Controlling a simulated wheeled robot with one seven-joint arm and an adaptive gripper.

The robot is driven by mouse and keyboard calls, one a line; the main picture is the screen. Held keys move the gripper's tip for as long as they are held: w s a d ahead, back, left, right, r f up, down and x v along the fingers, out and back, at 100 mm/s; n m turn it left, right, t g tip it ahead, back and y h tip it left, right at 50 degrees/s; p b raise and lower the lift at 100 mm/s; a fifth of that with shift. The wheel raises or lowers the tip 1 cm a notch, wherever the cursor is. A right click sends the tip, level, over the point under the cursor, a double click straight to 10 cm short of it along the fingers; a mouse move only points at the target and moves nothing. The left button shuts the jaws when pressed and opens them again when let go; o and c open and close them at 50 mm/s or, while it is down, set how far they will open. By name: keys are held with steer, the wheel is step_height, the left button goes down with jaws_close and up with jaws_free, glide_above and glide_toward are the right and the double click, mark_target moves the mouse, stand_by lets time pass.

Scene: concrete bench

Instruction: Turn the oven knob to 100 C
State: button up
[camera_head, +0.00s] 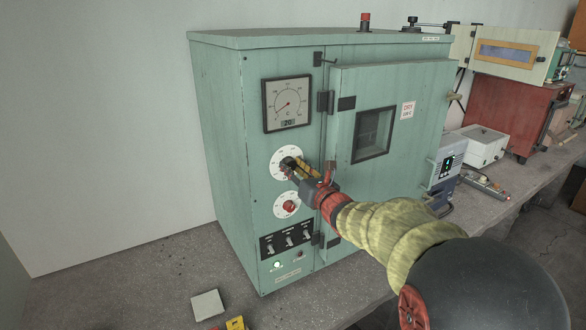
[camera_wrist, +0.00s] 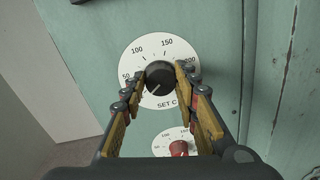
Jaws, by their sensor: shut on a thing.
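The green oven (camera_head: 226,130) stands on the bench. Its upper control is a black knob (camera_wrist: 159,74) on a white dial (camera_wrist: 135,55) marked 50, 100, 150, 200 and "SET C". A pale line on the knob seems to point to the lower left, below the 50. My gripper (camera_wrist: 159,82) has its fingers on both sides of this knob and is shut on it. In the head view my gripper (camera_head: 294,168) reaches the upper dial from the right and partly hides the knob.
A lower dial with a red knob (camera_wrist: 179,149) sits just below. A gauge (camera_head: 288,103) above has a readout of 20. Switches (camera_head: 287,240) are lower down. The oven door (camera_head: 395,135) stands right of the controls. A pale block (camera_head: 207,305) lies in front.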

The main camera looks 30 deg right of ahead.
steer(key=shift+m+b, duration=0.3)
steer(key=m+b, duration=0.2)
steer(key=m, duration=0.1)
steer(key=shift+d+m, duration=0.1)
steer(key=shift+m, duration=0.2)
steer(key=m, duration=0.5)
steer(key=m+p, duration=0.1)
steer(key=m, duration=0.1)
steer(key=m+p, duration=0.1)
steer(key=m, duration=0.2)
steer(key=shift+d+m+g+y, duration=0.1)
steer(key=shift+m+g+y, duration=0.2)
steer(key=shift+y, duration=0.1)
steer(key=shift+f+m+p, duration=0.1)
steer(key=shift+m+p, duration=1)
steer(key=shift+m, duration=1)
steer(key=o, duration=1)
steer(key=shift+o, duration=0.8)
